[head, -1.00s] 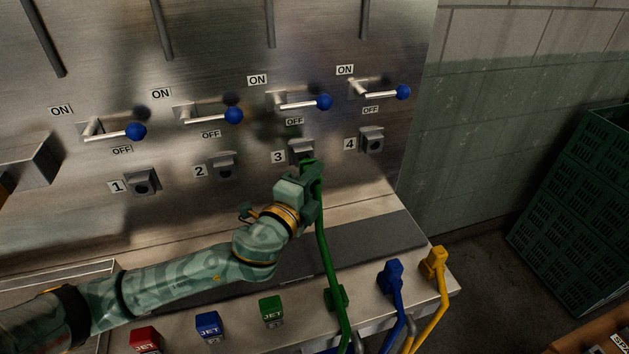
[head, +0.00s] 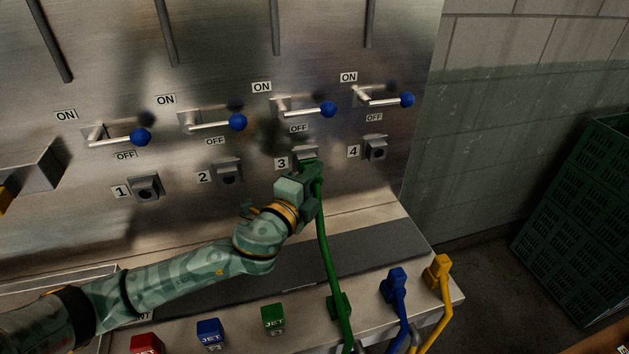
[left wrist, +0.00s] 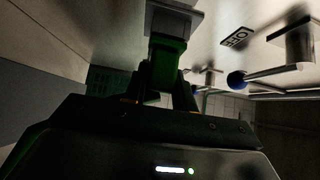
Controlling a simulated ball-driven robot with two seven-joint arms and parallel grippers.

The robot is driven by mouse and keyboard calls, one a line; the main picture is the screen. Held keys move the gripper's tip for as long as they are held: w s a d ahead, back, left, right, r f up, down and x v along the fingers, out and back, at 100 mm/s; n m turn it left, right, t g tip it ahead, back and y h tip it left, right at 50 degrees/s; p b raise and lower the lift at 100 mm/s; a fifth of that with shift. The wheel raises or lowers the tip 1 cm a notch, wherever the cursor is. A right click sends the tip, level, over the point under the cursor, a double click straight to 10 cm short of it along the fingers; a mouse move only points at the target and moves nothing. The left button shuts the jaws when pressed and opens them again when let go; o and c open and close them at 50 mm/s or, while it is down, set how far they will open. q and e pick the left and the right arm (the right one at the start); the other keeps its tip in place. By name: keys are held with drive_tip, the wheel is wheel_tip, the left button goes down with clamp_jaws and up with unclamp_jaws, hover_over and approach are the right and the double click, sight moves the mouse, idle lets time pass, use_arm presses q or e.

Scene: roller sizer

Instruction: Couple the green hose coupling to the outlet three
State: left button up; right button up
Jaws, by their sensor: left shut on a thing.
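My left gripper (head: 309,178) is at outlet three, shut on the green hose coupling (head: 309,166). In the left wrist view the green coupling (left wrist: 166,62) sits between the fingers, its end against the grey square outlet three (left wrist: 174,20). I cannot tell how deep it is seated. In the head view outlet three (head: 303,152) shows only at its top, above the coupling, beside the label 3. The green hose (head: 328,255) hangs from the coupling down past the counter's front edge. My right gripper is not in view.
Outlets one (head: 146,188), two (head: 229,171) and four (head: 375,149) are empty. Levers with blue knobs stick out above, one (head: 328,109) over outlet three. Blue (head: 397,279) and yellow (head: 440,268) couplings stand at the counter's right end. Red, blue and green JET blocks line its front.

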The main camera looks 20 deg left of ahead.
use_arm(q)
drive_tip(key=o, duration=1.1)
drive_tip(key=s+a, duration=0.1)
drive_tip(key=s, duration=0.4)
drive_tip(key=s+a, duration=0.1)
drive_tip(key=s, duration=0.4)
drive_tip(key=s+a, duration=0.1)
drive_tip(key=s, duration=0.5)
